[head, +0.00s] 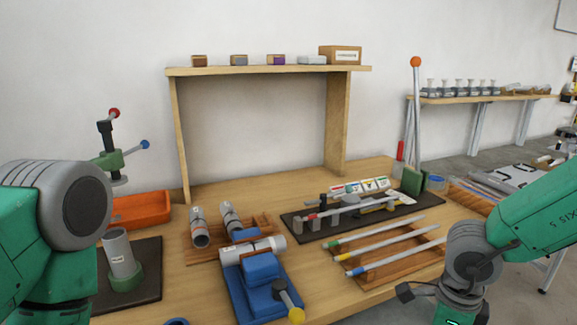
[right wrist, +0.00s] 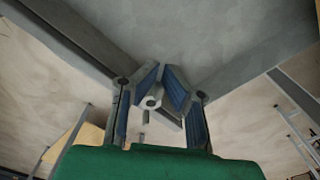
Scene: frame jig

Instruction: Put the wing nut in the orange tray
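The orange tray (head: 148,209) sits at the left of the bench in the head view, partly hidden behind my left arm and a grey tube. I cannot make out a wing nut in either view. My left gripper is out of view; only its arm shows at the left edge. My right gripper (head: 409,293) is partly in view at the lower right, in front of the bench. In the right wrist view its blue-padded fingers (right wrist: 161,78) converge at the tips. Small grey parts show between them; I cannot tell whether these belong to the gripper.
A blue vise (head: 262,270), a rack with coloured rods (head: 385,245) and a dark tool board (head: 300,232) crowd the bench (head: 320,295). A dark mat holds the grey tube (head: 118,250) upright in a green base. A wooden shelf (head: 270,71) stands behind.

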